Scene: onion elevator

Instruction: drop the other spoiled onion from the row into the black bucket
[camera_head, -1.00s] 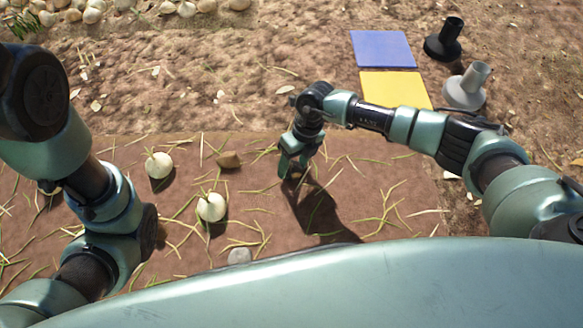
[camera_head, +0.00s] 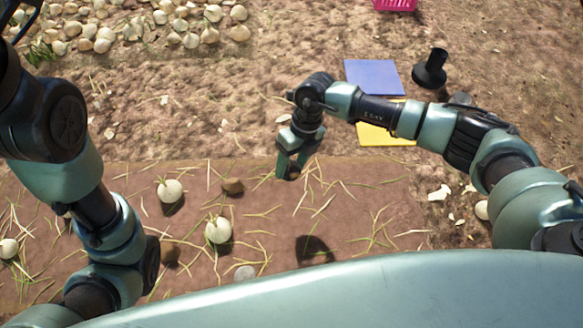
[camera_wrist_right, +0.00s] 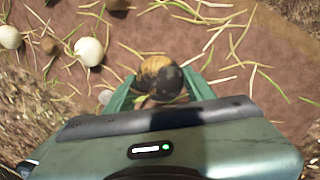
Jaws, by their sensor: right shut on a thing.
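My right gripper (camera_head: 289,170) is shut on a spoiled onion and holds it above the soil, with its shadow apart below. In the head view the onion (camera_head: 292,173) is small and dark between the fingers. In the right wrist view the onion (camera_wrist_right: 160,77) is tan with a large black patch, between the green fingertips. I cannot make out the black bucket in either view. My left arm comes in from the left, but its gripper is not in view.
Pale onions (camera_head: 170,190) (camera_head: 218,231) stand in the row, among brown clods (camera_head: 233,186) and a grey stone (camera_head: 244,272). A blue square (camera_head: 373,76), a yellow square (camera_head: 385,135) and a black flared object (camera_head: 430,70) lie beyond. A pink crate (camera_head: 395,4) shows at the top edge.

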